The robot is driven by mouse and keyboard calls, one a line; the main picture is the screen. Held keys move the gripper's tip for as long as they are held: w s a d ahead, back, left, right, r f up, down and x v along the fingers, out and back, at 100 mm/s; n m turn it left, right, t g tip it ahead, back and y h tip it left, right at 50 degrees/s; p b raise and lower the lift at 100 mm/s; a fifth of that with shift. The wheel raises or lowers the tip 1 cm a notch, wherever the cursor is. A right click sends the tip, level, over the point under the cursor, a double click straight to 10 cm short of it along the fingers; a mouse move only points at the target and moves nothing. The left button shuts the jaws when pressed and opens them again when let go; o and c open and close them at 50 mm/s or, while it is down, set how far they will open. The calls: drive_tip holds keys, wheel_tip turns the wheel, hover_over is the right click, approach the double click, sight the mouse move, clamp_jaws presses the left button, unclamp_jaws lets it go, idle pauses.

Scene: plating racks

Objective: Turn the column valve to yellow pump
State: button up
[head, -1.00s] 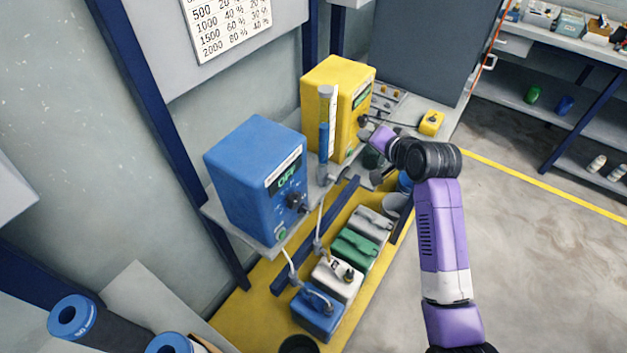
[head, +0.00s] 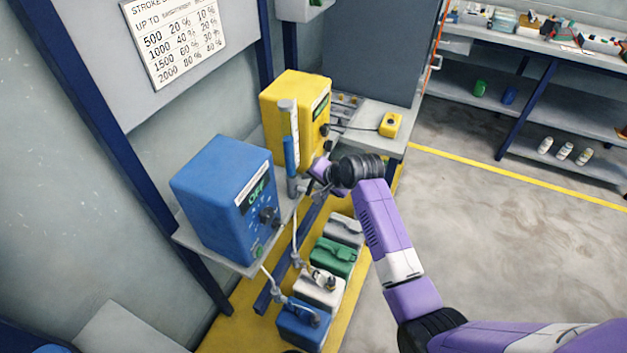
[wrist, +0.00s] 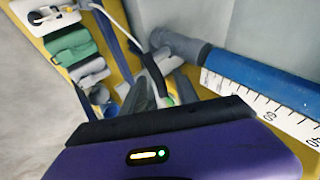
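The calibration column (head: 291,148) stands upright between the two pumps, with a blue section and a white scale. Its grey valve fitting (head: 295,187) is at the foot; in the wrist view the grey fitting (wrist: 182,46) lies just beyond my fingers. The valve handle's direction is hard to make out. My gripper (head: 315,186) is close to the right of the column foot. In the wrist view my gripper's (wrist: 160,90) dark fingers look spread, with grey parts and a white tube behind them; contact is unclear. The yellow pump (head: 290,115) stands behind the column.
The blue pump (head: 225,195) reads OFF at the front left. Several jerrycans, including a green one (head: 334,256), stand on the yellow floor area below. A yellow box (head: 390,124) sits on the grey bench behind. Open floor lies to the right.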

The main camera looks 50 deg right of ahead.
drive_tip(key=shift+w+f, duration=0.1)
drive_tip(key=shift+c, duration=0.5)
clamp_jaws()
